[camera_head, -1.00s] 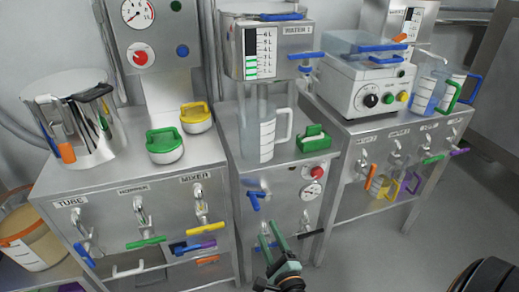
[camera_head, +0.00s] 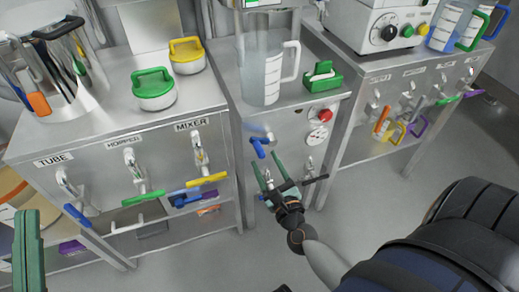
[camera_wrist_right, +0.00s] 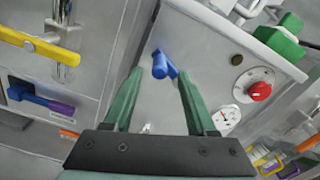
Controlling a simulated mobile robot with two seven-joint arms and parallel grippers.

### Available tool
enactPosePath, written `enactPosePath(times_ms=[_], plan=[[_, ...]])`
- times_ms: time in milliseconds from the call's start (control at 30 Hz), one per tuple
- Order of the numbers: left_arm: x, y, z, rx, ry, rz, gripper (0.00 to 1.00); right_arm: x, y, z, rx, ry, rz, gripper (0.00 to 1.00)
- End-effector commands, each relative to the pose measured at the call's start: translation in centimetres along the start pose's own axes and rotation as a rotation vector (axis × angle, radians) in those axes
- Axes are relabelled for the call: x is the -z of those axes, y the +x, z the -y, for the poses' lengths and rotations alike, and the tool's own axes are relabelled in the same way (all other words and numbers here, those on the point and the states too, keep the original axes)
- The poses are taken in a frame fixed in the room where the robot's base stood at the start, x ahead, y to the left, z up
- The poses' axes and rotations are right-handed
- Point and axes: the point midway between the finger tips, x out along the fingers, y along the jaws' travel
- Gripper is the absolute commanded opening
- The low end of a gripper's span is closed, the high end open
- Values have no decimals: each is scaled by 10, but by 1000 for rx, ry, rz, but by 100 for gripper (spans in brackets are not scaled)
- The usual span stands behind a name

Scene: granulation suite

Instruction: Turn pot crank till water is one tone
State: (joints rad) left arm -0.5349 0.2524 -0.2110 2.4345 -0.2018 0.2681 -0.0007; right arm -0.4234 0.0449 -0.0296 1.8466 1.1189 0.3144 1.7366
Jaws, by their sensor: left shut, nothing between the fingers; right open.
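No part is clearly identifiable as a pot crank. A blue lever (camera_head: 258,147) sits on the front of the middle cabinet, and it also shows in the right wrist view (camera_wrist_right: 160,66). My right gripper (camera_head: 267,172) is open, its green fingers pointing at the cabinet front just below the lever. In the right wrist view the lever appears between the open fingertips (camera_wrist_right: 157,78), with no contact clearly visible. A clear pitcher (camera_head: 260,75) stands on top of the cabinet; I cannot make out the tone of any water in it. My left gripper (camera_head: 28,218) is shut and empty at the lower left, partly cut off.
The left bench carries a steel container of tools (camera_head: 50,70) and green (camera_head: 153,90) and yellow (camera_head: 187,56) lidded dishes. Taps labelled TUBE, HOPPER and MIXER project from its front. A red knob (camera_head: 325,114) and gauge (camera_head: 318,137) sit right of the lever. Open floor lies at the right.

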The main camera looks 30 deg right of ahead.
Motion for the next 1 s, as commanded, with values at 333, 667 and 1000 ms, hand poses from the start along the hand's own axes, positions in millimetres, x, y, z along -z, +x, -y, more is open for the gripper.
enactPosePath(times_ms=[333, 667, 1000], plan=[[-6, -1, -1, 0, -5, 23, 0, 0, 47, 0, 0, -1, 1, 57], [-6, -1, -1, 0, -6, 24, 0, 0, 51, 0, -1, -2, 0, 57], [-6, -1, -1, 0, -6, 22, 0, 0, 51, 0, -1, -2, 0, 24]])
